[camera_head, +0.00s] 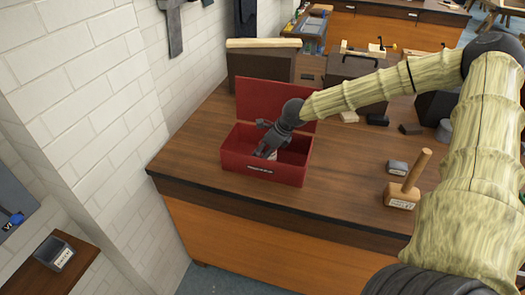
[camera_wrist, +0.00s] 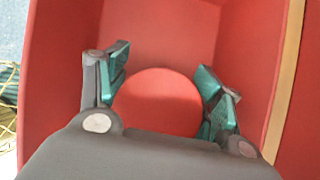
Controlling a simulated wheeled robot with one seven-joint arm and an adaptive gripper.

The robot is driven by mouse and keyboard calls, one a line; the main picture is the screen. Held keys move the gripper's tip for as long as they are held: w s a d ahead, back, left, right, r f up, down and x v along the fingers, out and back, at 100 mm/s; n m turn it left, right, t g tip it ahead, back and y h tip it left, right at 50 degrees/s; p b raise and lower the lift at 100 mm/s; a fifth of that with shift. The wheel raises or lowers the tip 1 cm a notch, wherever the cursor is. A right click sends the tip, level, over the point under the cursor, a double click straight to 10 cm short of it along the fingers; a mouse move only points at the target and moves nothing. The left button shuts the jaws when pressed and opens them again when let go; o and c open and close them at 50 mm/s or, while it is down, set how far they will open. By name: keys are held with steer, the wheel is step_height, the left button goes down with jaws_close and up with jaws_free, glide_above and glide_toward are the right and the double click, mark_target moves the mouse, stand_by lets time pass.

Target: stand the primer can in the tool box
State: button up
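The red tool box (camera_head: 262,171) stands on the workbench with its lid up at the back. My gripper (camera_head: 265,146) reaches down into the box from the upper right. In the wrist view the round red top of the primer can (camera_wrist: 158,100) lies between the two teal finger pads of my gripper (camera_wrist: 161,85). The pads lie against both sides of the can, so my gripper looks shut on it. The can is inside the box walls. In the head view the fingers and front wall mostly hide it. Whether its base touches the box floor is hidden.
The bench top (camera_head: 190,150) is bare left of the box, near a white brick wall (camera_head: 110,95).

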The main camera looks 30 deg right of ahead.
steer(key=shift+r, duration=0.15)
steer(key=b+v, duration=0.1)
steer(key=v, duration=1.1)
stand_by(0.6)
stand_by(1.2)
